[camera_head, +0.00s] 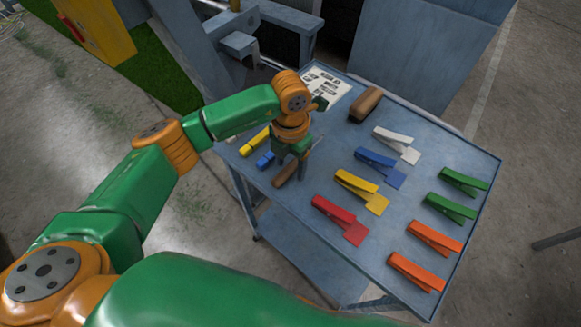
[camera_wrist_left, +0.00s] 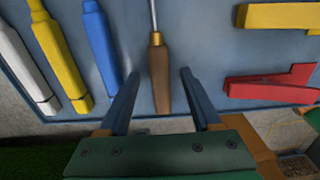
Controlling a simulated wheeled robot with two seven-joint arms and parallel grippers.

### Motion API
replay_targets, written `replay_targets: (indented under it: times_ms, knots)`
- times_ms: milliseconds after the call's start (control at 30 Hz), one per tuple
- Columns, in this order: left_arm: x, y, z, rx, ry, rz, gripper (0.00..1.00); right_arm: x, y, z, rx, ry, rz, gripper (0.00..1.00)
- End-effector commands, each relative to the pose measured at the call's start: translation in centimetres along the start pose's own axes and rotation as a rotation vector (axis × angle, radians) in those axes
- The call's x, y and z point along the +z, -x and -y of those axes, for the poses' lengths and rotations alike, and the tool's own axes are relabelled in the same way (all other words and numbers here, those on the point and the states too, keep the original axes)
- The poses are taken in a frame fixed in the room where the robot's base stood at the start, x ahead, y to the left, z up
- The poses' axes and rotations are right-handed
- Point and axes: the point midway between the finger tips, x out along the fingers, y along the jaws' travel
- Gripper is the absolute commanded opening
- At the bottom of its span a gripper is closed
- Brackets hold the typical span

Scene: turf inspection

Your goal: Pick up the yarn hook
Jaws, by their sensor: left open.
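The yarn hook, with a brown wooden handle, brass collar and thin metal shaft, lies on the blue-grey table. Its handle (camera_head: 285,173) shows at the table's near left edge in the head view, partly hidden by my gripper. In the left wrist view the handle (camera_wrist_left: 159,80) points toward me, and the shaft runs out of the top of the picture. My left gripper (camera_head: 301,155) is open above the handle. Its two fingers (camera_wrist_left: 160,72) stand on either side of the handle in the wrist view, with gaps on both sides. My right gripper is not in view.
On the table (camera_head: 335,140) lie yellow (camera_wrist_left: 60,55), blue (camera_wrist_left: 101,40) and white (camera_wrist_left: 25,60) tools left of the hook. Red (camera_head: 340,218), yellow (camera_head: 361,190), blue, white, green and orange clips lie right. A brown-backed brush (camera_head: 365,103) and paper sheet (camera_head: 327,84) lie farther back.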

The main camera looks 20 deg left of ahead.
Motion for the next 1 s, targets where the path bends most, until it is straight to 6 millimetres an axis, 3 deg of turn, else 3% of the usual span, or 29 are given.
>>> replay_targets:
  times_ms: [100, 333, 667, 800, 867, 1000]
  knots:
    - [0.0, 0.0, 0.0, 0.0, 0.0, 0.0, 0.62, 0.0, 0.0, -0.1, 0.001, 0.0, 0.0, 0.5]
    - [0.0, 0.0, 0.0, 0.0, 0.0, 0.0, 0.0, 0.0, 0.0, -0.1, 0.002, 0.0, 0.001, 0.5]
    - [0.0, 0.0, 0.0, 0.0, 0.0, 0.0, 0.0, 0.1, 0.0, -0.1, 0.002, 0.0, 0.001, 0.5]
    - [0.0, 0.9, 0.0, -0.001, 0.0, 0.0, 0.0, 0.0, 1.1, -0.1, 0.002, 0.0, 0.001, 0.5]
    - [0.1, 1.0, 0.0, 0.0, 0.0, 0.005, 0.0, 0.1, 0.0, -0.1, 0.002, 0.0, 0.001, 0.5]
    - [-0.4, 3.9, 0.0, 0.001, -0.001, 0.008, 0.0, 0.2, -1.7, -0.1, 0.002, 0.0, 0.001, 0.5]
